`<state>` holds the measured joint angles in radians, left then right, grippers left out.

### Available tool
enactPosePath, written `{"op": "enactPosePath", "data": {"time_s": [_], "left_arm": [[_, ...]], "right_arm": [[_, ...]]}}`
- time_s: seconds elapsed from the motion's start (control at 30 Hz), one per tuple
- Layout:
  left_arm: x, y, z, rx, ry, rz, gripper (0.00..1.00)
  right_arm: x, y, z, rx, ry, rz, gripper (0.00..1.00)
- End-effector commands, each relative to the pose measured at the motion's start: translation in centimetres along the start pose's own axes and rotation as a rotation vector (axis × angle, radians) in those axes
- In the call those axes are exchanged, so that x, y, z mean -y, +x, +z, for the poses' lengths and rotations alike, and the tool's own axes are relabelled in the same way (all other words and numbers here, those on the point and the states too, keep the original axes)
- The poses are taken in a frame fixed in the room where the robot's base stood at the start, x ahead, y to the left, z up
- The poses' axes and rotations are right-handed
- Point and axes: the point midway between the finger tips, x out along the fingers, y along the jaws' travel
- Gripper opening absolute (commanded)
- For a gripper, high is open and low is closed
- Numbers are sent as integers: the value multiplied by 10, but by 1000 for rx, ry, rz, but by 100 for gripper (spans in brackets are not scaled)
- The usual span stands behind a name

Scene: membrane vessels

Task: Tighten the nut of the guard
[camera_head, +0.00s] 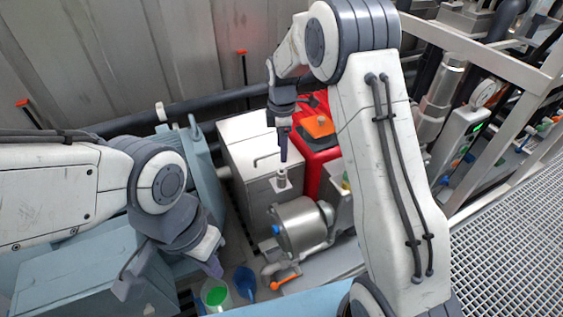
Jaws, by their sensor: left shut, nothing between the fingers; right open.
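A grey metal box housing (248,150) with a thin handle on top stands in the middle; it may be the guard, but I cannot tell for sure. A small metal cylindrical piece (282,179) stands upright at its front edge; I cannot make out whether it is the nut. My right gripper (284,158) points down just above this piece, open, its fingers seen nearly edge-on. Whether it touches the piece is unclear. My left gripper (213,269) is shut and empty at the lower left, above a white bucket with green contents (215,295).
A steel pump (300,225) and an orange-handled valve (285,282) lie in front. A blue scoop (245,281) is beside the bucket. Pipes and a white frame (490,60) are at right; metal grating (510,240) is clear.

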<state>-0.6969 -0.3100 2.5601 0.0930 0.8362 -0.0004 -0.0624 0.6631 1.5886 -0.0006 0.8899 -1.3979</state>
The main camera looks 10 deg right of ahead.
Motion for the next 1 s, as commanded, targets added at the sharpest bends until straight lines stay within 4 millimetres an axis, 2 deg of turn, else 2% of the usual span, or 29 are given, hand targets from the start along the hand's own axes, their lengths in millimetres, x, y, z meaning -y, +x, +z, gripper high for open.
{"op": "enactPosePath", "data": {"time_s": [0.2, 0.43, 0.6, 0.87, 0.97, 1.0], "left_arm": [[0, -5, 0, 0, 0, 0, 0], [-1, -9, 0, 0, 0, 0, 0], [-1, -10, -1, 0, 0, 0, 0], [-1, -10, -1, 0, 0, 0, 0], [-1, -10, -1, 0, 0, 0, 0], [-1, -10, -1, 0, 0, 0, 0]], "right_arm": [[2, 42, 0, 1, 1, -6, 68], [2, 77, -1, 0, 1, -4, 68], [1, 87, -1, 0, 2, -1, 68], [1, 88, -1, -1, 2, 0, 68], [1, 88, -1, -1, 2, 0, 33], [1, 88, -1, 0, 2, 0, 18]]}}
